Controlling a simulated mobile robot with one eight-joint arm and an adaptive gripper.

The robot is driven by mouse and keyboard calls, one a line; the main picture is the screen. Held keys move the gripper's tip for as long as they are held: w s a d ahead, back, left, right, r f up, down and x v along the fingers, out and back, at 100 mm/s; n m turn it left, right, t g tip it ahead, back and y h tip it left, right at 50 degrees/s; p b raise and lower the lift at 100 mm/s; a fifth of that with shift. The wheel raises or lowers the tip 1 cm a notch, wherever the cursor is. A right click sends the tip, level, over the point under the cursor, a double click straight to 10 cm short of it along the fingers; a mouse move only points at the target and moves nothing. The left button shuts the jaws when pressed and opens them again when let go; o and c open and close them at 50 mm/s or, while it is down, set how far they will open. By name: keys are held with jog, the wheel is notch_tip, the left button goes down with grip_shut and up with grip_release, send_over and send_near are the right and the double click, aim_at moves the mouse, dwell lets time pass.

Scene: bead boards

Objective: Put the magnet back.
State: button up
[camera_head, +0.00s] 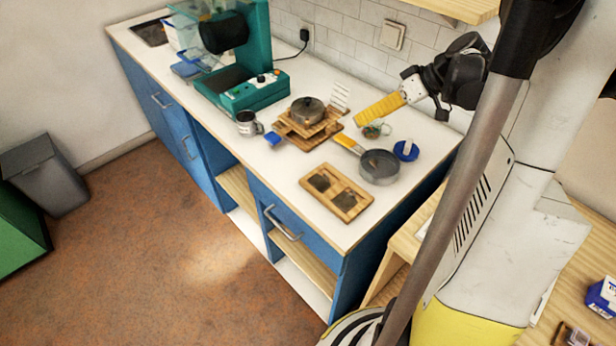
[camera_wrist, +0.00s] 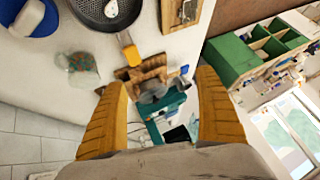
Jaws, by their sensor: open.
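I cannot pick out a magnet for sure in either view. A round blue piece with a white top (camera_head: 405,150) lies on the white counter, right of the grey pan (camera_head: 379,167); it also shows at the top left of the wrist view (camera_wrist: 32,18). A wooden board with two dark recesses (camera_head: 337,192) lies near the counter's front edge. My gripper (camera_head: 378,109) has yellow fingers and is raised over the back of the counter. In the wrist view its fingers (camera_wrist: 158,78) are spread wide with nothing between them.
A small glass-like container (camera_head: 376,130) stands below my gripper. The pan's yellow handle (camera_head: 348,143) points toward wooden stands with a lidded pot (camera_head: 307,110). A metal mug (camera_head: 247,124) and a teal machine (camera_head: 240,75) are farther left. The counter's front strip is mostly clear.

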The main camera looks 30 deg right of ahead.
jog(key=s+a+r+m+h, duration=0.1)
jog(key=s+a, duration=0.3)
jog(key=a, duration=0.4)
jog(key=s+a+m+h, duration=0.1)
jog(key=s+a, duration=0.3)
jog(key=a, duration=0.4)
jog(key=s+a+r+m+t+h, duration=0.1)
jog(key=s+a+h, duration=0.2)
jog(key=s+a, duration=0.2)
jog(key=shift+a+r+h, duration=0.3)
jog(key=shift+a+r, duration=0.05)
jog(key=shift+a, duration=1.45)
jog(key=shift+s, duration=0.1)
